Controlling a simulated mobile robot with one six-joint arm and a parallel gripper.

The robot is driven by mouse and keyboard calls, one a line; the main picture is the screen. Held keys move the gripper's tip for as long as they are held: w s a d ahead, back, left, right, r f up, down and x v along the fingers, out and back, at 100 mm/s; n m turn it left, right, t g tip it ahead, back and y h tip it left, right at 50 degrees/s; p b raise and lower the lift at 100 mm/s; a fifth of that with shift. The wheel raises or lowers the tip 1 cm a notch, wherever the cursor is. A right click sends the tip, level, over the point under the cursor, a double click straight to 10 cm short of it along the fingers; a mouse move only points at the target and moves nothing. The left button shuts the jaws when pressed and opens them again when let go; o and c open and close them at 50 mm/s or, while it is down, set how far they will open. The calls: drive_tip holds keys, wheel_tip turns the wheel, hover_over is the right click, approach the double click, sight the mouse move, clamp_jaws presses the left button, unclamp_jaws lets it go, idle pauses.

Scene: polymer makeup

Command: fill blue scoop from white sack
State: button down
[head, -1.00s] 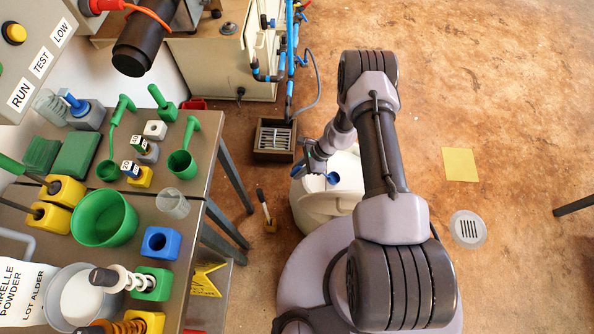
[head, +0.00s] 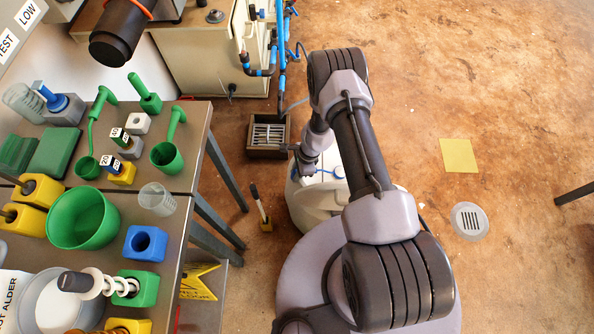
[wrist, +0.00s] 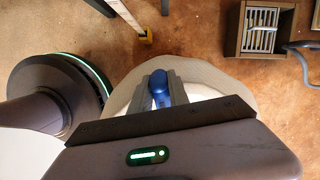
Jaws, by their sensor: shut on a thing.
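The white sack (head: 303,203) stands on the floor beside my base, open at the top with white inside. My gripper (head: 318,172) is over its opening, pointing down. In the wrist view, my gripper (wrist: 161,78) is shut on the handle of the blue scoop (wrist: 159,92). The pale rim of the sack (wrist: 205,78) curves around beyond the fingers. In the head view only a small part of the blue scoop (head: 339,171) shows, at the sack's mouth. The scoop's bowl is mostly hidden, so I cannot tell how deep it is or whether it holds powder.
A bench at left carries a green bowl (head: 83,218), a blue block (head: 145,243), green scoops and a tub of white powder (head: 55,303).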

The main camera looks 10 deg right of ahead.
sight(294, 171)
drive_tip(key=shift+h, duration=0.9)
drive_tip(key=shift+a+r+p, duration=0.2)
drive_tip(key=shift+r+p, duration=0.8)
drive_tip(key=shift+r, duration=0.1)
drive_tip(key=shift+a+r+p, duration=0.15)
drive_tip(key=shift+r+p, duration=0.8)
drive_tip(key=shift+r, duration=0.15)
drive_tip(key=shift+w+a+r+p, duration=0.1)
drive_tip(key=shift+a+r+p, duration=0.2)
drive_tip(key=shift+r, duration=0.45)
drive_tip(key=shift+a+r+p, duration=0.25)
drive_tip(key=shift+r+p, duration=0.05)
drive_tip(key=shift+r, duration=0.4)
